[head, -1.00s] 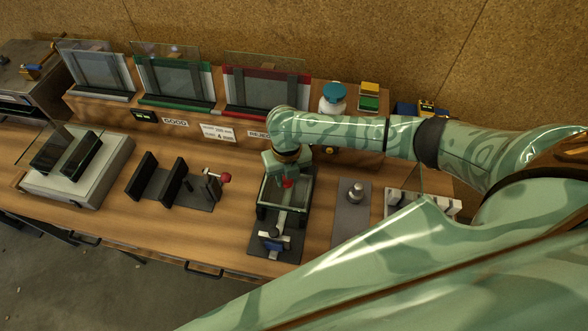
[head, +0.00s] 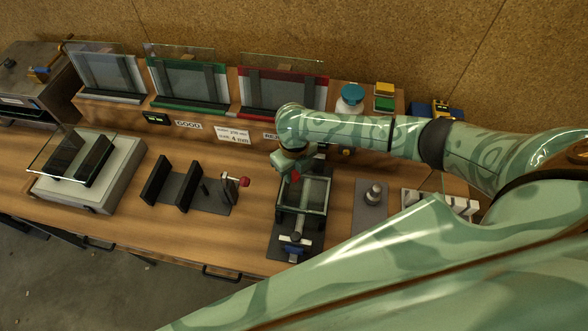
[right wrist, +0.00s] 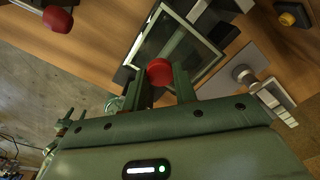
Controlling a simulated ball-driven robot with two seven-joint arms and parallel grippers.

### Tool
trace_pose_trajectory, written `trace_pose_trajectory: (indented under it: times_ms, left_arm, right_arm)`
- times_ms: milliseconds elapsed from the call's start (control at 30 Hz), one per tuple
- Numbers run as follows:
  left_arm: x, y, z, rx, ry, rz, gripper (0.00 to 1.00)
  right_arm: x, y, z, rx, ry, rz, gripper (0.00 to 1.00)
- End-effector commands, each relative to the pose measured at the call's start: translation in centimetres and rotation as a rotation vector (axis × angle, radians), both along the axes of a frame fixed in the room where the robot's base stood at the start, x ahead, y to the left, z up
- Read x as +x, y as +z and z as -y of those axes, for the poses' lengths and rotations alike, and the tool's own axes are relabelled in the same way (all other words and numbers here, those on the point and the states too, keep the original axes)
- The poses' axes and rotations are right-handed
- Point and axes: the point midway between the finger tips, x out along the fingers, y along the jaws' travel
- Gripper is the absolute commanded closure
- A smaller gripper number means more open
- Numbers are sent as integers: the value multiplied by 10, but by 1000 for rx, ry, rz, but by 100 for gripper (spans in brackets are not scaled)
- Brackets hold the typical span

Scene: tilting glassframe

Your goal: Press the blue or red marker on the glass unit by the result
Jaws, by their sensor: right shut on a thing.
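My right gripper (head: 294,167) is over the back end of a dark-framed glass unit (head: 316,196), which lies flat in a grey fixture. It is shut on a red, round-ended marker (right wrist: 159,72); a little of its red also shows in the head view (head: 295,176). In the right wrist view the marker overlaps the edge of the glass unit (right wrist: 185,42); I cannot tell whether they touch. No red or blue mark shows on the glass. A blue-handled clamp (head: 293,250) sits at the fixture's front. My left gripper is not in view.
Racks with glass stand behind, one green (head: 188,106) and one red (head: 285,112), with signs below. A red-knobbed stand (head: 244,181) is to the left and a metal weight (head: 374,194) to the right. A blue-lidded jar (head: 351,94) stands behind.

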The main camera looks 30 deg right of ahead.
Motion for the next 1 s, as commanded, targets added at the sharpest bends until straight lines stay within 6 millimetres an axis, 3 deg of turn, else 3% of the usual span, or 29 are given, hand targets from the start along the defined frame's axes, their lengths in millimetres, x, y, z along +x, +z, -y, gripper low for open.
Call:
trace_pose_trajectory:
  times_ms: [67, 700, 1000]
  left_arm:
    - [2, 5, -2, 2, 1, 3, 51]
    - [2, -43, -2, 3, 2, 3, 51]
    - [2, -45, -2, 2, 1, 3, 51]
  right_arm:
    - [0, 2, 0, -1, -1, 0, 93]
    - [0, -64, 0, 0, -2, -1, 93]
    - [0, -67, 0, -1, -2, 0, 93]
